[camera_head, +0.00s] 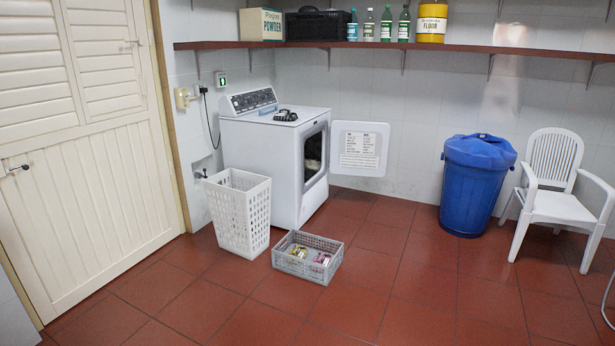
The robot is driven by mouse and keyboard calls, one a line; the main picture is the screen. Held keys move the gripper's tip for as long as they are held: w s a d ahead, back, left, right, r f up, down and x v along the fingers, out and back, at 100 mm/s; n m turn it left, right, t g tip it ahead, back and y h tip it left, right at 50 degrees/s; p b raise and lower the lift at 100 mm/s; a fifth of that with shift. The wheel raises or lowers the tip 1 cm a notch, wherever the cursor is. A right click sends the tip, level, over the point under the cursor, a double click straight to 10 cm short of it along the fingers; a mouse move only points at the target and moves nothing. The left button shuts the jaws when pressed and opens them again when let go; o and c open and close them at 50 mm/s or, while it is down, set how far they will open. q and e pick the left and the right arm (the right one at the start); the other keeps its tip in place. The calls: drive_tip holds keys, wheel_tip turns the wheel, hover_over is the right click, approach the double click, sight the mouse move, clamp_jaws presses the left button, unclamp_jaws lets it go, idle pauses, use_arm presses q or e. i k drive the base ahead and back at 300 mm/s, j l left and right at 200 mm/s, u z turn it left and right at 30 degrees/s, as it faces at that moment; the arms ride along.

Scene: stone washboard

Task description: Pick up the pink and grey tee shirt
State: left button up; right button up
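No pink and grey tee shirt can be made out for certain in the head view. The white front-loading dryer or washer (257,160) stands against the back wall with its door (360,148) swung open to the right. Something dark and pale shows inside its opening (314,152), too small to identify. A low grey crate (300,274) on the floor in front holds small yellowish and pink items. A tall white laundry basket (240,215) stands left of the crate; its contents are hidden. Neither of my grippers is in view.
A blue lidded bin (475,185) and a white plastic chair (556,185) stand at the right. A wooden shelf (450,48) with bottles and boxes runs along the back wall. A cream door (85,160) is at the left. The red tiled floor (420,290) is clear in front.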

sight(322, 259)
drive_tip(key=i+l+z, duration=0.3)
drive_tip(key=i, duration=0.5)
drive_tip(key=i+z, duration=0.3)
drive_tip(key=i, duration=0.55)
